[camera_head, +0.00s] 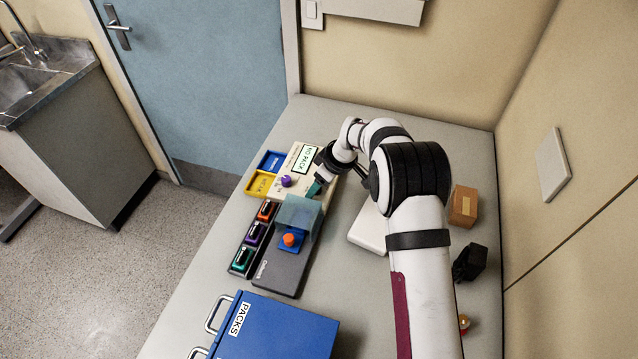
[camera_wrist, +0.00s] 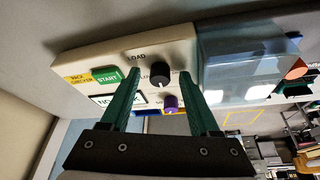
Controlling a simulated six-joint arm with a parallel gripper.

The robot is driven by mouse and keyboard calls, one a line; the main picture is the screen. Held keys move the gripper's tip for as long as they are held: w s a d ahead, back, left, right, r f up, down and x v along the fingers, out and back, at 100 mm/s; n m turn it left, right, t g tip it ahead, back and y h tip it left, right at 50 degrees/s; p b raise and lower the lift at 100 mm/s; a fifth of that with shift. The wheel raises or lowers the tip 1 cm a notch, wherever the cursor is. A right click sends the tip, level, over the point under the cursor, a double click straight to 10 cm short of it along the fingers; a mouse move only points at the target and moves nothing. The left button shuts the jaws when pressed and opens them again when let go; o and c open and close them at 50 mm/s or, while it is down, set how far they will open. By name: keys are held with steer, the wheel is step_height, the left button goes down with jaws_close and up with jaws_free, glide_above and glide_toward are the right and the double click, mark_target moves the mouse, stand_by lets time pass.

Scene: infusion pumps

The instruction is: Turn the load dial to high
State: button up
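The load dial (camera_wrist: 160,78) is a black knob under the word LOAD on a beige panel (camera_wrist: 80,60) in the wrist view. A pale pointer mark shows on its lower side in the picture; the small labels around it are partly hidden and unreadable. My gripper (camera_wrist: 162,68) is open, its two green fingers apart, one on each side of the dial in the picture. I cannot tell whether they touch it. In the head view my gripper (camera_head: 315,188) is over the panel's right side, and the dial is hidden there.
A purple knob (camera_wrist: 171,103), a green START button (camera_wrist: 106,80) and a NO PACK display (camera_head: 306,158) are close by. A blue PACKS box (camera_head: 285,330) is at the front.

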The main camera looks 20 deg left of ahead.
steer(key=shift+r, duration=0.15)
steer(key=v, duration=1.5)
steer(key=shift+d+r, duration=0.15)
steer(key=shift+r, duration=0.1)
